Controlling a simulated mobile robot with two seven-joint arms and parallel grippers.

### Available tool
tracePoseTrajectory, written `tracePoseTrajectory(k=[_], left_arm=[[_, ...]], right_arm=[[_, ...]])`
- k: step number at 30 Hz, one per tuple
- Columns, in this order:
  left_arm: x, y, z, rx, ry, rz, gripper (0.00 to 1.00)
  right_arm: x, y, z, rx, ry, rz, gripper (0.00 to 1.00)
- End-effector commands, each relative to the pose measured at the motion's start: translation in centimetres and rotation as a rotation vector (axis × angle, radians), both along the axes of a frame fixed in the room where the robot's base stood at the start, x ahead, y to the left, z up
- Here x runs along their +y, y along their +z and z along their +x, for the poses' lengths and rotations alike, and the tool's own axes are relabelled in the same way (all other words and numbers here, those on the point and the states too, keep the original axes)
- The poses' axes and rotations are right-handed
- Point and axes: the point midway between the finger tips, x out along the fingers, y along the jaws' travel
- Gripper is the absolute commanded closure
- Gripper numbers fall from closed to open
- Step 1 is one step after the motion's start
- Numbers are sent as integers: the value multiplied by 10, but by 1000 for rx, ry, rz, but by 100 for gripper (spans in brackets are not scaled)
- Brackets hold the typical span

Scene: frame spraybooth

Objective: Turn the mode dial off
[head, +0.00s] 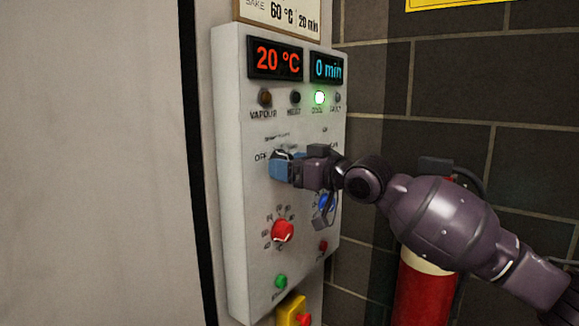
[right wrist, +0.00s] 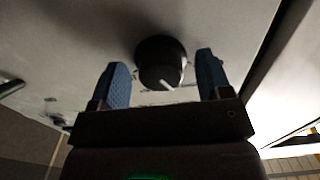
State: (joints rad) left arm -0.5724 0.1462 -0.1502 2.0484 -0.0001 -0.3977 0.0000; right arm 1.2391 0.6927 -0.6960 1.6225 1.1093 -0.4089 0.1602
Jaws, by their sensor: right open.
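The mode dial is a round black knob (right wrist: 160,60) with a white pointer line in the right wrist view. It sits on the light control panel (head: 235,200). My right gripper (head: 280,166) is open, with one blue finger on each side of the knob. Gaps show between the fingers and the knob, so it is not gripped. In the head view the gripper hides the dial, and an "OFF" label shows just left of it. I cannot tell which setting the pointer marks. My left gripper is not in view.
Below are a red knob (head: 282,231), a blue knob (head: 326,204), a green button (head: 281,281) and a small red button (head: 323,246). Displays above read 20 °C (head: 276,60) and 0 min (head: 327,69); a green lamp (head: 319,97) glows. A red cylinder (head: 425,290) stands right.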

Motion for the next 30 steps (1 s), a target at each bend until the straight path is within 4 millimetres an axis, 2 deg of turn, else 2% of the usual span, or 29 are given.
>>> tracePoseTrajectory(k=[10,20,30], left_arm=[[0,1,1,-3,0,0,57],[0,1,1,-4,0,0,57],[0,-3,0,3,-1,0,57]], right_arm=[[3,0,2,-1,0,-1,28],[2,0,2,0,0,0,78],[2,-1,2,-48,0,-36,78]])
